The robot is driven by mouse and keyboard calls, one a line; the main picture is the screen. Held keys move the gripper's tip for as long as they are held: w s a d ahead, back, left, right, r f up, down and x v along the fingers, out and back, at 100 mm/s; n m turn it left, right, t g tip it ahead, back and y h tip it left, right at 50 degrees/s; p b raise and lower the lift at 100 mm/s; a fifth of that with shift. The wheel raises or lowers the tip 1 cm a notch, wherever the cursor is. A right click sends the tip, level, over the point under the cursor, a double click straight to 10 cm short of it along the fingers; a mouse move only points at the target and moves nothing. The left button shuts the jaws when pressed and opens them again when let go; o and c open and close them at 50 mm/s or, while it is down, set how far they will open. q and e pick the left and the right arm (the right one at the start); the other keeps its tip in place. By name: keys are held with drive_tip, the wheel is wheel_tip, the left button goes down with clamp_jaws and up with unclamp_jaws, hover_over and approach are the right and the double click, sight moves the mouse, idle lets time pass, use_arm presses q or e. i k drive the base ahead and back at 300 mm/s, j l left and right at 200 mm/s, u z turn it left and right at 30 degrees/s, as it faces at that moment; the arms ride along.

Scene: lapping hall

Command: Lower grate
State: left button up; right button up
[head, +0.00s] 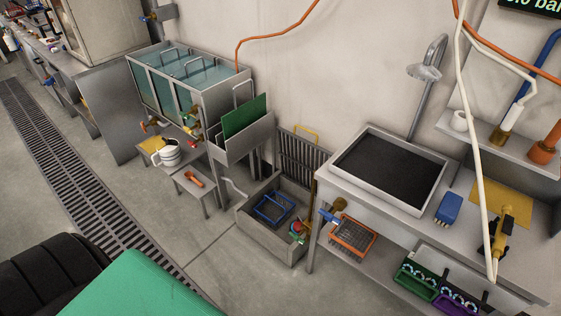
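A dark barred grate (304,158) stands upright, leaning slightly, at the back edge of a low grey floor basin (262,232). A yellow handle (306,131) sits on its top edge. The basin is open on top. A blue wire basket (273,208) lies inside it, with small coloured items (299,231) at its right end. The right part of the grate and basin is partly hidden by the sink bench. Neither of my grippers is in view.
A sink bench (337,184) with an orange basket (352,236) on its lower shelf stands right of the basin. Tanks (205,104) and a small stool (198,182) stand left. Open floor (215,255) lies in front. A green surface (135,285) fills the near left.

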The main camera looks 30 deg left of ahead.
sight(292, 135)
drive_tip(key=u, duration=1)
drive_tip(key=i+j, duration=0.15)
drive_tip(key=i, duration=0.25)
drive_tip(key=i+j+z, duration=0.15)
drive_tip(key=i, duration=0.2)
